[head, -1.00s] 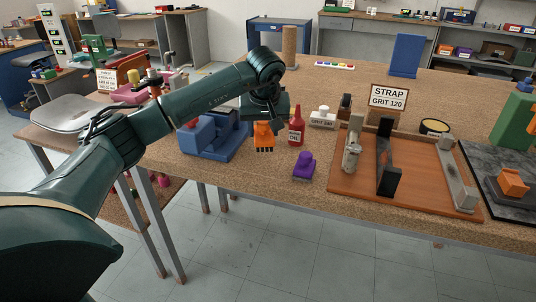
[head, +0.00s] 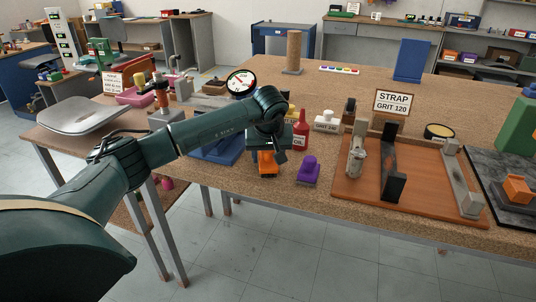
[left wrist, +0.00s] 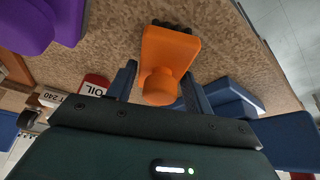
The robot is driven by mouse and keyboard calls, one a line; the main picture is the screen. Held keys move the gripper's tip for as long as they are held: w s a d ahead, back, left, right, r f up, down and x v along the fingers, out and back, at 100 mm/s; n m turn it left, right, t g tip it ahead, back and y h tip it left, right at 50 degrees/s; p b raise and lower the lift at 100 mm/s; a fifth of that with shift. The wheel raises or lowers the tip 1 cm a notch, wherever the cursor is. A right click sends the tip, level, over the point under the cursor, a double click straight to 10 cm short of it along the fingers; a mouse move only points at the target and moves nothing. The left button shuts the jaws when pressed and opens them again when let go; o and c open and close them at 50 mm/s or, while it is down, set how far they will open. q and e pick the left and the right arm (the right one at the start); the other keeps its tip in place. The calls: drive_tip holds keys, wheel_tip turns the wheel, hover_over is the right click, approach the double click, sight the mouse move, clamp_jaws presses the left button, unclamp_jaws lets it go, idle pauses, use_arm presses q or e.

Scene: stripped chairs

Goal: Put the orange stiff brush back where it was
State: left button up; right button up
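The orange stiff brush (head: 267,162) hangs under my left gripper (head: 267,146) in the head view, near the front edge of the table. In the left wrist view the brush (left wrist: 172,50) has its round knob between the two fingers of my left gripper (left wrist: 160,88), which is shut on it. Its dark bristles point away from the gripper. I cannot tell whether they touch the tabletop. My right gripper is in neither view.
A purple brush-like block (head: 308,170) stands just right of the orange brush. A red oil bottle (head: 301,133) is behind it. A blue fixture (head: 218,148) stands left, partly behind my arm. A wooden board (head: 352,202) with bars lies right. Bare tabletop surrounds the brush's front.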

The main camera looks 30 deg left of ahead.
use_arm(q)
drive_tip(key=o, duration=0.3)
